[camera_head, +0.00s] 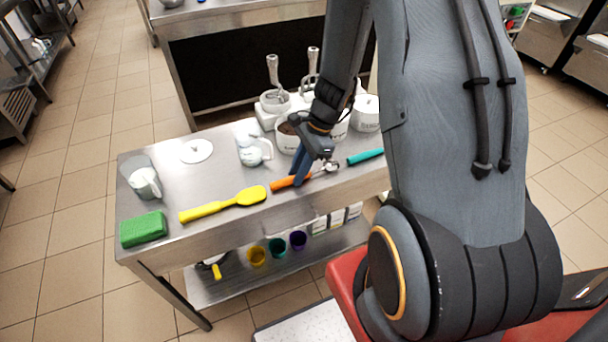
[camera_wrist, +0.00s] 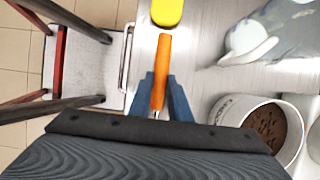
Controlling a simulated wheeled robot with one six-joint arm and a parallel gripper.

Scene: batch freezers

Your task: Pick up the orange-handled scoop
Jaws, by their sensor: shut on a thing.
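The orange-handled scoop (camera_head: 284,182) lies at the front of the steel table, its metal head towards the right in the head view. In the wrist view its orange handle (camera_wrist: 160,68) points up the picture, between the blue fingers. My gripper (camera_head: 300,176) reaches down over the scoop from behind, with its blue fingers around the handle near the metal part. In the wrist view my gripper (camera_wrist: 160,98) has a finger close on each side of the handle, shut on it. The scoop's head is hidden in the wrist view. I cannot tell whether the scoop touches the table.
On the steel table (camera_head: 220,220) lie a yellow spatula (camera_head: 225,204), a green sponge (camera_head: 143,229) and a teal handle (camera_head: 365,156). A white pitcher (camera_head: 250,150) and tubs stand behind. Coloured cups (camera_head: 277,248) sit on the lower shelf.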

